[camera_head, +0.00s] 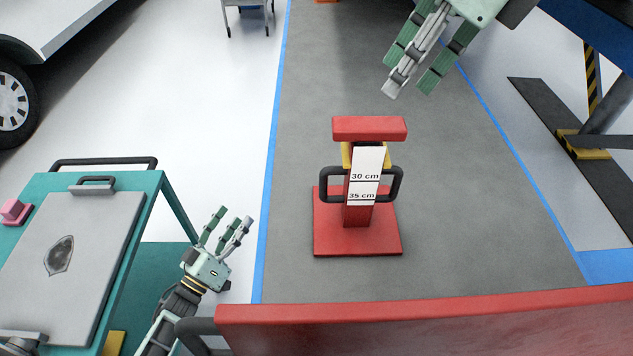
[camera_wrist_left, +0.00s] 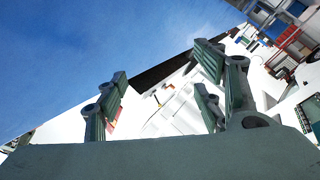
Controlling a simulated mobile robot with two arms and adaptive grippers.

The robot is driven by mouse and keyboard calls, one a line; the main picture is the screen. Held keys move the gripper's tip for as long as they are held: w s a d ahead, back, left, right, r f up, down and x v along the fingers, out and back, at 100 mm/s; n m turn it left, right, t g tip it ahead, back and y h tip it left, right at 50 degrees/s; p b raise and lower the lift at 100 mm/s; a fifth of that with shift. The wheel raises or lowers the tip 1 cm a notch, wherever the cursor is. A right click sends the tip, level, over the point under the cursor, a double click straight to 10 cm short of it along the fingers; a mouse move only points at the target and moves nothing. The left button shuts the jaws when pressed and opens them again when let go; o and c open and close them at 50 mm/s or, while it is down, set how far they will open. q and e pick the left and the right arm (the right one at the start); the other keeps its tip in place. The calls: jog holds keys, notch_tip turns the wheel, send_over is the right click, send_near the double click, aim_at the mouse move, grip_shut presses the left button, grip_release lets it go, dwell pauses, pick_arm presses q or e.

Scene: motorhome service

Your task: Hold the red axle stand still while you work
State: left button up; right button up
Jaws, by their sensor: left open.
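The red axle stand (camera_head: 358,222) stands upright on the grey floor lane in the middle of the head view. It has a square red base, a red top bar, black side handles and a white label reading 30 cm and 35 cm. My left gripper (camera_head: 231,228) is open and empty, left of the stand and apart from it. Its fingers also show in the left wrist view (camera_wrist_left: 165,105), with nothing between them. My right gripper (camera_head: 413,80) hangs above and to the right of the stand, not touching it. Its fingers point down, and nothing shows between them.
A teal cart (camera_head: 150,205) with a grey board stands at the left, close to my left arm. A red bar (camera_head: 430,318) crosses the front. A black and yellow post foot (camera_head: 583,147) is at the right. The grey floor (camera_head: 480,235) around the stand is clear.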

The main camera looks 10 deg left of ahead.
aim_at(346, 185)
pick_arm(q)
jog(key=s+d+r+m+g+h, duration=0.1)
jog(key=d+r+m+h, duration=0.15)
jog(key=r+h, duration=0.4)
jog(key=s+d+r+m+g+h, duration=0.15)
jog(key=r+m+h, duration=0.25)
jog(key=r, duration=0.5)
jog(key=d+r+m+g+h, duration=0.1)
jog(key=d+m+g, duration=0.1)
jog(key=w+d+r+m+g+h, duration=0.1)
jog(key=d+r+m+g, duration=0.1)
jog(key=d+g, duration=0.1)
jog(key=d+r+m+g+h, duration=0.1)
jog(key=d+r+m+g, duration=0.1)
jog(key=d, duration=0.1)
jog(key=shift+w+d+m, duration=0.1)
jog(key=shift+w+m, duration=0.05)
jog(key=shift+m, duration=0.1)
jog(key=d+m+g, duration=0.1)
jog(key=d+g, duration=0.1)
jog(key=d, duration=0.1)
jog(key=s+d+r+m+g+y, duration=0.1)
jog(key=d+m+g, duration=0.1)
jog(key=d, duration=0.1)
jog(key=d+r+m+g+y, duration=0.1)
jog(key=d+m+g, duration=0.1)
jog(key=d, duration=0.1)
jog(key=shift+s+d+y, duration=0.25)
jog(key=x, duration=0.7)
jog(key=shift+c, duration=0.7)
